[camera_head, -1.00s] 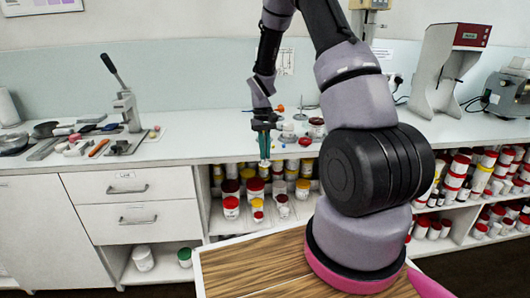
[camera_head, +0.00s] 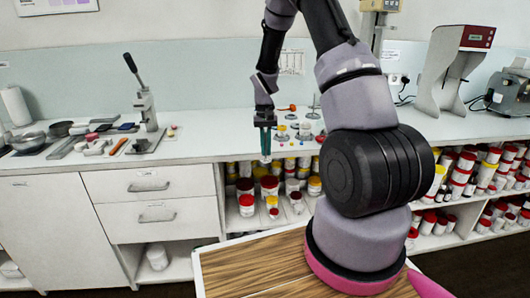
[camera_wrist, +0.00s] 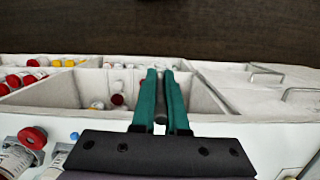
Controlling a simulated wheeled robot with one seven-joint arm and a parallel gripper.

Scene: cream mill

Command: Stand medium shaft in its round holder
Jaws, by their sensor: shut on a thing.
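My gripper (camera_head: 265,150) hangs pointing down in front of the bench's front edge, with its green fingers close together. In the wrist view its fingers (camera_wrist: 161,80) are shut on a grey, rod-like piece (camera_wrist: 160,106), which looks like the shaft; its size cannot be told and the fingers hide most of it. Small round metal pieces (camera_head: 305,131) stand on the bench just right of my gripper, with thin upright rods among them. I cannot tell which of these is the round holder for the medium shaft.
The white bench (camera_head: 215,145) runs across the view. A lever press (camera_head: 146,108) and hand tools stand at left; a grey stand with a red top (camera_head: 452,70) is at right. Shelves below hold several jars (camera_head: 247,205). A wooden top (camera_head: 255,262) lies in front.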

